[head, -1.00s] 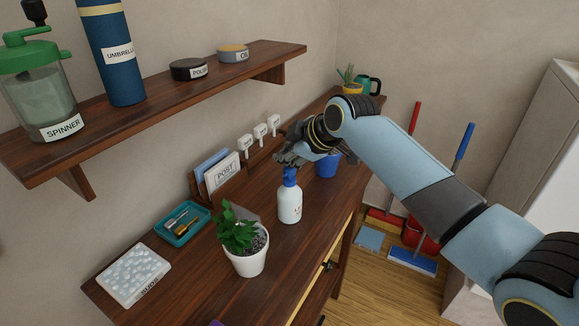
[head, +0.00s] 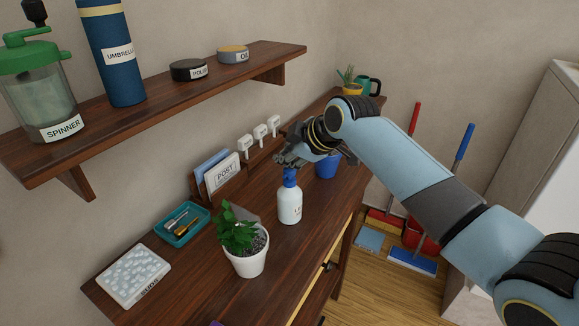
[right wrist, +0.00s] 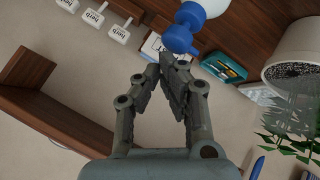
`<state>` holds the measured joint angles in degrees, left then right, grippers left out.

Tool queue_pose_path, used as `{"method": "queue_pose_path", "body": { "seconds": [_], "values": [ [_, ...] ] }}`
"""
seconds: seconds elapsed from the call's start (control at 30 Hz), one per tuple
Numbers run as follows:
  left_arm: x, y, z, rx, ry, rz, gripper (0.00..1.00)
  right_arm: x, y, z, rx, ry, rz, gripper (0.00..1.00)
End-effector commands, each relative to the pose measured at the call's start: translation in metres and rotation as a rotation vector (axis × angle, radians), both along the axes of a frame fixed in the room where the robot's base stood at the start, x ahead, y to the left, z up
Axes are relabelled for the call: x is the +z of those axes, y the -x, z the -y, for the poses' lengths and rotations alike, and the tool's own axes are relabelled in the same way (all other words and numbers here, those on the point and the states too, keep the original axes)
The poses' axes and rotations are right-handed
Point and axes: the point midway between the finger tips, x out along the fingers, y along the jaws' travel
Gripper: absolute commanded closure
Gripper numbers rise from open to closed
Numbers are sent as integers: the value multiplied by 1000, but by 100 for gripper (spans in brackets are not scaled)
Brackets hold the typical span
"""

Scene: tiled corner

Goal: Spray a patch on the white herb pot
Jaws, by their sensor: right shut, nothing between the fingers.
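The white herb pot (head: 246,259) with green leaves stands on the dark wooden table top, and it also shows at the right of the right wrist view (right wrist: 298,62). A white spray bottle with a blue head (head: 289,203) stands upright behind it, to its right. In the right wrist view the bottle's blue head (right wrist: 181,38) is just beyond my fingertips, apart from them as far as I can tell. My right gripper (head: 288,160) is shut and empty, just above and behind the blue head. My left gripper is not in view.
A blue pot (head: 327,166) stands behind the bottle. A shelf (head: 160,104) overhangs at left.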

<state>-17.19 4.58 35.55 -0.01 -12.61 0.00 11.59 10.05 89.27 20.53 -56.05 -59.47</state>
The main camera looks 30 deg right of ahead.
Motion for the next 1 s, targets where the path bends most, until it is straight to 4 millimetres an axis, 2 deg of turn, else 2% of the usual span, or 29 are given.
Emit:
{"method": "queue_pose_path", "body": {
  "seconds": [0.23, 0.83, 1.0],
  "values": [
    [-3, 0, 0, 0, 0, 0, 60, -8, 0, 0, 1, 0, -1, 100],
    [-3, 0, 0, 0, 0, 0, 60, -10, 1, 0, 1, 0, -1, 100],
    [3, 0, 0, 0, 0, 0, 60, -4, 1, 0, 1, 0, -1, 100]
  ]
}}
